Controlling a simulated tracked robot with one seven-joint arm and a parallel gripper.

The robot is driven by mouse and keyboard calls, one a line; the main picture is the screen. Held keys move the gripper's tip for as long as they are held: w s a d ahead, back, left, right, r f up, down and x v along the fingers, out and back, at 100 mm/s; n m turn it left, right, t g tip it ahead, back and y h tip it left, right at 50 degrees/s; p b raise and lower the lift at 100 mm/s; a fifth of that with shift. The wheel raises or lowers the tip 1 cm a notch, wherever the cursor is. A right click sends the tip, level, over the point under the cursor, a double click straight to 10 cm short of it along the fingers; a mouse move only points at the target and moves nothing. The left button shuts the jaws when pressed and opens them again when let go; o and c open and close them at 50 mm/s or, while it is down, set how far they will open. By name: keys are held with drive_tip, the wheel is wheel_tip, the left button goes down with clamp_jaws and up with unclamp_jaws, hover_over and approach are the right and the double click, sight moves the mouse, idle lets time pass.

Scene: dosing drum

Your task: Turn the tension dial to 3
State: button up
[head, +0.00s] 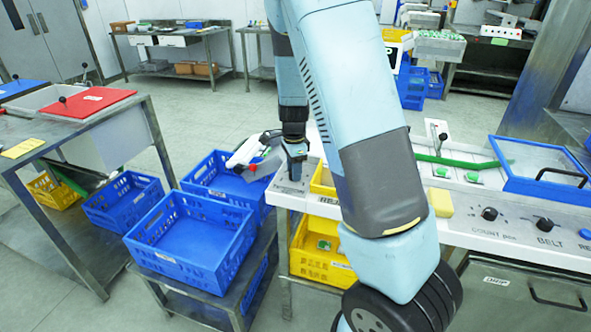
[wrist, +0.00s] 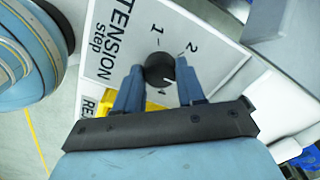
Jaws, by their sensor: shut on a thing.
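The tension dial (wrist: 159,66) is a small round black knob on a white panel printed "TENSION step" (wrist: 108,42) in the wrist view. My gripper (wrist: 160,72) is shut on it, one blue finger on each side. The numbers 1 and 2 show above and right of the dial. A mark below it is partly cut off, and no 3 is visible. A pale line on the dial seems to point to the lower right. In the head view my gripper (head: 294,152) points down over the bench's left end, and the dial is hidden there.
The white bench (head: 470,212) runs right, with black COUNT and BELT knobs (head: 489,213) and a blue-framed cover (head: 540,170). A yellow bin (head: 318,255) sits below its left end. Blue crates (head: 190,242) stand left of it. My arm hides the middle.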

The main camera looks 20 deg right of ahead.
drive_tip(key=shift+s+d, duration=0.1)
drive_tip(key=shift+d, duration=0.05)
drive_tip(key=o, duration=1)
drive_tip(key=shift+o, duration=0.2)
wheel_tip(320, 180, up, 14)
drive_tip(key=shift+f, duration=0.15)
